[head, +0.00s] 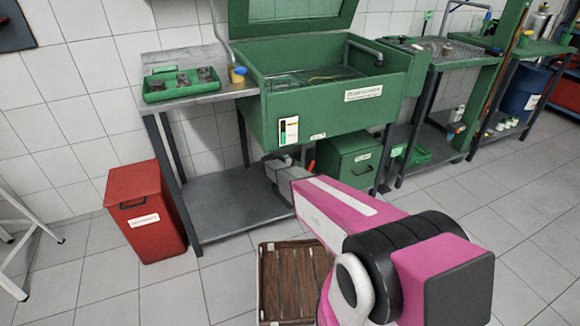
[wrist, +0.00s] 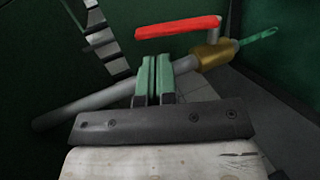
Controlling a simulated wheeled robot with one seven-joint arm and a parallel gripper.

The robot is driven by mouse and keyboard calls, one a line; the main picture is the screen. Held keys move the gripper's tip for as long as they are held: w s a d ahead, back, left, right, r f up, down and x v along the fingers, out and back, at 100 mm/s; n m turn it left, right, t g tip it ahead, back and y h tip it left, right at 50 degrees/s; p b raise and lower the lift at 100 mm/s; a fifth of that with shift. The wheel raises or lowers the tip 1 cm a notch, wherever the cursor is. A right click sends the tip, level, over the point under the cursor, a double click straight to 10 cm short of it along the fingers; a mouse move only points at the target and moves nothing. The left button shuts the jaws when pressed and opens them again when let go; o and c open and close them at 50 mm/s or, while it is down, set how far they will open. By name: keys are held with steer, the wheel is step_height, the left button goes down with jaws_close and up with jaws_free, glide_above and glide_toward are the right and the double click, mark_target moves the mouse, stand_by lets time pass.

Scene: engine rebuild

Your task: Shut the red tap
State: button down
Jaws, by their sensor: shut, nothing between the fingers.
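The red tap handle (wrist: 178,27) is a bar on a short grey stem above a brass valve body (wrist: 213,52). The valve sits on a grey pipe (wrist: 75,110). In the wrist view the bar lies roughly lengthwise with the pipe, at a slight angle. My gripper (wrist: 154,62) has its green fingers together and empty. The fingertips appear just below the bar, overlapping the pipe; I cannot tell whether they touch either. In the head view a small red piece, apparently the handle (head: 311,165), shows below the green washing basin (head: 330,125), beside my arm.
A green cabinet (head: 350,158) stands right of the tap, under the basin. A grey low shelf (head: 225,205) lies to the left. A red bin (head: 145,210) and a wooden slatted crate (head: 268,290) stand on the floor. Open tiled floor lies to the right.

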mark_target(311, 165)
steer(key=shift+x, duration=2.65)
steer(key=shift+d, duration=0.1)
steer(key=shift+d+r+y, duration=0.1)
steer(key=shift+d+y, duration=0.25)
steer(key=shift+y, duration=0.15)
steer(key=shift+w+d+f+g, duration=0.15)
steer(key=shift+w+d, duration=0.1)
steer(key=shift+d, duration=0.25)
steer(key=shift+w+d+f+g, duration=0.1)
steer(key=shift+w+d+g, duration=0.1)
steer(key=shift+d, duration=0.35)
steer(key=v, duration=1)
steer(key=shift+s+a+r, duration=0.2)
steer(key=shift+a+r, duration=0.05)
steer(key=shift+r, duration=0.1)
